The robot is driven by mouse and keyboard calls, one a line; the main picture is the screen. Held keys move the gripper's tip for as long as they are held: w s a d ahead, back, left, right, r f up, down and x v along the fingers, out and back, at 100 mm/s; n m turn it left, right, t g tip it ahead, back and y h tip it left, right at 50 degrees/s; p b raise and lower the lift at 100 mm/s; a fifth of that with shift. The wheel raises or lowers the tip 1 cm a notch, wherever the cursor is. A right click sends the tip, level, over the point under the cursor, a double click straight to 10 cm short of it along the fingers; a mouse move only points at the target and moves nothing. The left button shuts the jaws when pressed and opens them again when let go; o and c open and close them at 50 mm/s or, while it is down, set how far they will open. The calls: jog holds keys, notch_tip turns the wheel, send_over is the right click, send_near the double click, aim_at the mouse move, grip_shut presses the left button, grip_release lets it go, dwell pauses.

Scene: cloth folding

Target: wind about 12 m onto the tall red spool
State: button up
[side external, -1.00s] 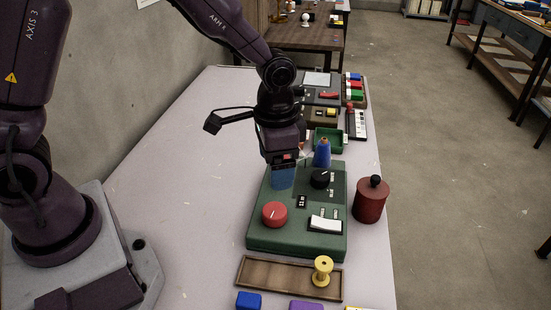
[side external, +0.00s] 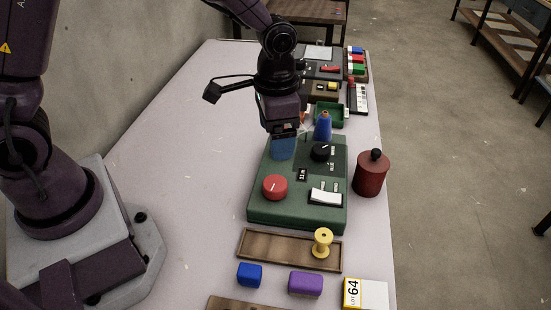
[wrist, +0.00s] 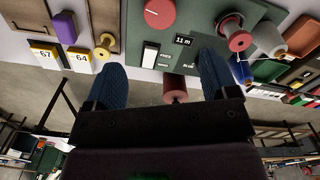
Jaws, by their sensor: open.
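The green winding machine (side external: 262,207) stands on the bench with a red knob (side external: 275,187), a black dial (side external: 320,151) and a white rocker switch (side external: 325,196). Its small display (wrist: 183,40) reads 11 m in the wrist view. A red-flanged spool (wrist: 238,40) sits on the machine in the wrist view; my gripper seems to hide it in the side view. My gripper (side external: 283,149) hangs over the left rear of the machine, open and empty. Its blue fingers (wrist: 160,75) stand wide apart in the wrist view.
A dark red lidded canister (side external: 370,174) stands close right of the machine. A blue cone (side external: 323,126) stands at its rear. In front are a wooden tray (side external: 275,247) with a yellow spool (side external: 322,242), blue and purple blocks and a LOT 64 box. The bench's left side is clear.

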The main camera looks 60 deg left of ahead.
aim_at(276, 182)
notch_tip(276, 182, down, 13)
jog(key=n, duration=0.9)
jog(key=shift+w+a+r, duration=0.1)
jog(key=shift+a+r, duration=0.05)
jog(key=shift+r, duration=0.05)
jog(key=c, duration=0.9)
jog(key=shift+m, duration=1)
jog(key=o, duration=0.9)
